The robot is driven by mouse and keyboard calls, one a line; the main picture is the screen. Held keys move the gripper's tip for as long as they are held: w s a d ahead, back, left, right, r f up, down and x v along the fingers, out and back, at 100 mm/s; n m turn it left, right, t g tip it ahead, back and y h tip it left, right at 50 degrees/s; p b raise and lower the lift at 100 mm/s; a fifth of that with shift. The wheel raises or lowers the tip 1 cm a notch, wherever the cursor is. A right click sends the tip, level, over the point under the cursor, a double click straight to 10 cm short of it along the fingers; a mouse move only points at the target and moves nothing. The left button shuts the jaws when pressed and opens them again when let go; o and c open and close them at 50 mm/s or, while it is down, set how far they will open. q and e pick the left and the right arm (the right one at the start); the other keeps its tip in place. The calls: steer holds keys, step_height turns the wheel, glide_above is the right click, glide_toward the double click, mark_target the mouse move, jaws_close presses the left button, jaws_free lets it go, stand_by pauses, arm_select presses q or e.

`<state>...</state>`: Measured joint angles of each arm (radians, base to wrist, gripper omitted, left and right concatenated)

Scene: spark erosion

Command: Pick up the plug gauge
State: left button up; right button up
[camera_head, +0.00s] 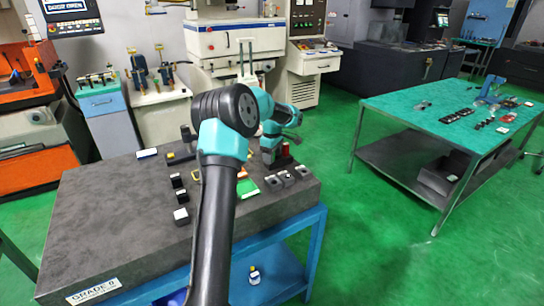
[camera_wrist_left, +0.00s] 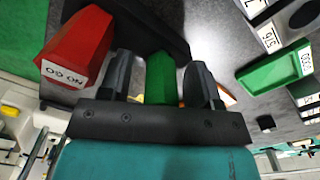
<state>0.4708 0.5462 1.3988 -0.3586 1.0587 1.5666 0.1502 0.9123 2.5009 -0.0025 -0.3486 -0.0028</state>
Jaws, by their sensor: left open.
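A red hexagonal block marked NO GO (camera_wrist_left: 76,46) shows at the upper left of the left wrist view, outside the fingers. A green piece (camera_wrist_left: 162,78) shows between the two dark fingers of my left gripper (camera_wrist_left: 160,88), which is open; it looks like the other end of the plug gauge. I cannot tell whether the fingers touch it. In the head view my left gripper (camera_head: 270,158) is low over the right back part of the dark stone table, and a bit of red (camera_head: 286,150) shows beside it. My arm hides much of this area. My right gripper is in neither view.
Grey blocks (camera_head: 287,177) stand in a row near the right edge of the stone table (camera_head: 120,225). Small dark blocks (camera_head: 180,196) stand left of my arm. A green labelled piece (camera_wrist_left: 278,72) lies right of the fingers. The table's front left is clear.

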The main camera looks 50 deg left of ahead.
arm_select(q)
steer(key=c, duration=1)
steer(key=shift+c, duration=0.2)
steer(key=shift+r, duration=0.1)
steer(key=shift+r, duration=1.75)
steer(key=s+d+r, duration=0.1)
steer(key=s+d, duration=0.9)
steer(key=d, duration=0.2)
steer(key=shift+s+r, duration=0.15)
steer(key=shift+s, duration=0.15)
